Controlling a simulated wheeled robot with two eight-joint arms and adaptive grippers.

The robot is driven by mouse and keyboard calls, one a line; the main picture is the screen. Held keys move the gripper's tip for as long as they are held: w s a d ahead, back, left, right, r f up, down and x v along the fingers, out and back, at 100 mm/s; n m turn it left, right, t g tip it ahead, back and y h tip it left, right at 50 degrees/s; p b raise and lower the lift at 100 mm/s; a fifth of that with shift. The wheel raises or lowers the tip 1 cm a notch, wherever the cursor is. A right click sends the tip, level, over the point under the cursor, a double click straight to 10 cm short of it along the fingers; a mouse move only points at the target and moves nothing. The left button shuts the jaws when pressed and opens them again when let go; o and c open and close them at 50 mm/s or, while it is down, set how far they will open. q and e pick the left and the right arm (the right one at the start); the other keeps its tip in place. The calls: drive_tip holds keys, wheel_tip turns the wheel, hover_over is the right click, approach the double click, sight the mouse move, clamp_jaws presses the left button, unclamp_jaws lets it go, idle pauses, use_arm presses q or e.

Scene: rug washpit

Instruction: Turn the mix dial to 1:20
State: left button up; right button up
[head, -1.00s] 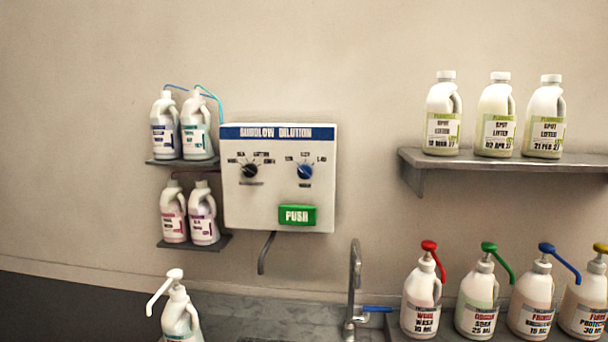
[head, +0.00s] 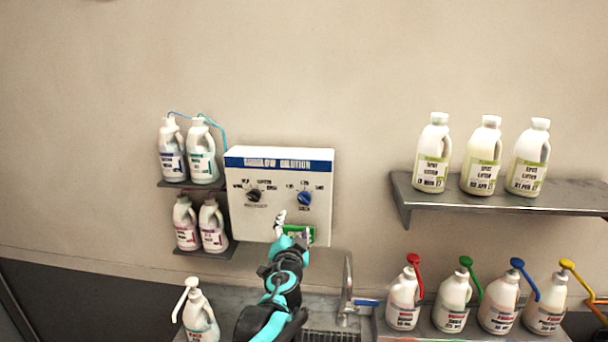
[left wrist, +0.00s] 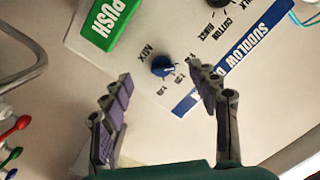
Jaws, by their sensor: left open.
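The blue mix dial (head: 305,198) is on the right half of the white dilution box (head: 236,218), above the green PUSH button (head: 312,238). In the left wrist view the dial (left wrist: 163,67) lies between my fingertips in the picture, with "MIX" printed beside it. Its setting is too small to read surely. My left gripper (head: 293,227) is open and empty, in front of the box's lower part and partly hiding the PUSH button. In the left wrist view its spread fingers (left wrist: 160,75) show no contact with the dial. My right gripper is not in view.
A black dial (head: 254,195) is left of the blue one. Small shelves with bottles (head: 202,158) stand close left of the box. A tap (head: 346,290) is below right. Several pump bottles (head: 452,302) and a wall shelf (head: 500,202) are at right.

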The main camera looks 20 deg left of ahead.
sight(304, 200)
use_arm(q)
drive_tip(key=shift+m+t+h, duration=0.3)
drive_tip(key=shift+m+h, duration=0.2)
drive_tip(key=shift+m, duration=0.3)
drive_tip(key=w+p, duration=0.1)
drive_tip(key=w, duration=0.2)
drive_tip(key=w+r+p, duration=0.1)
drive_tip(key=w, duration=0.3)
drive_tip(key=w+a+r, duration=0.1)
drive_tip(key=w, duration=0.2)
drive_tip(key=shift+w+r+p, duration=0.1)
drive_tip(key=shift+w+p, duration=0.2)
drive_tip(key=shift+p, duration=0.1)
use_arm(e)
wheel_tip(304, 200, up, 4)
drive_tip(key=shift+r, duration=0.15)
use_arm(q)
drive_tip(key=c, duration=1.2)
